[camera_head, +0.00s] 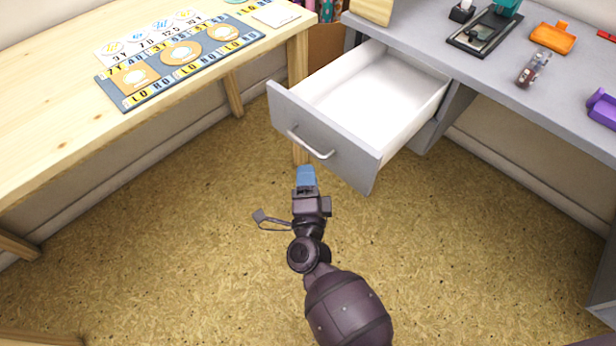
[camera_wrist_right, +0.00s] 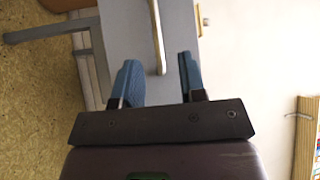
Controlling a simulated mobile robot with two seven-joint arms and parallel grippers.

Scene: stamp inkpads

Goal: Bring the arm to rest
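My right gripper (camera_head: 306,172) is in the middle of the head view, in front of the open drawer (camera_head: 372,98). In the right wrist view its two blue fingers (camera_wrist_right: 160,78) are spread apart with nothing held between them. The drawer's metal handle (camera_head: 311,145) lies just beyond the fingertips. In the right wrist view the handle (camera_wrist_right: 157,38) lines up with the gap between the fingers, and I cannot tell how far off it is. The drawer is pulled out and its white inside looks empty. My left gripper is not in view.
A grey desk (camera_head: 560,80) at the right carries an orange tray (camera_head: 553,38), a stamp (camera_head: 533,68) and a purple item (camera_head: 603,108). A wooden table (camera_head: 60,110) at the left holds printed cards and a blue board (camera_head: 150,92). The floor (camera_head: 180,250) around my arm is clear.

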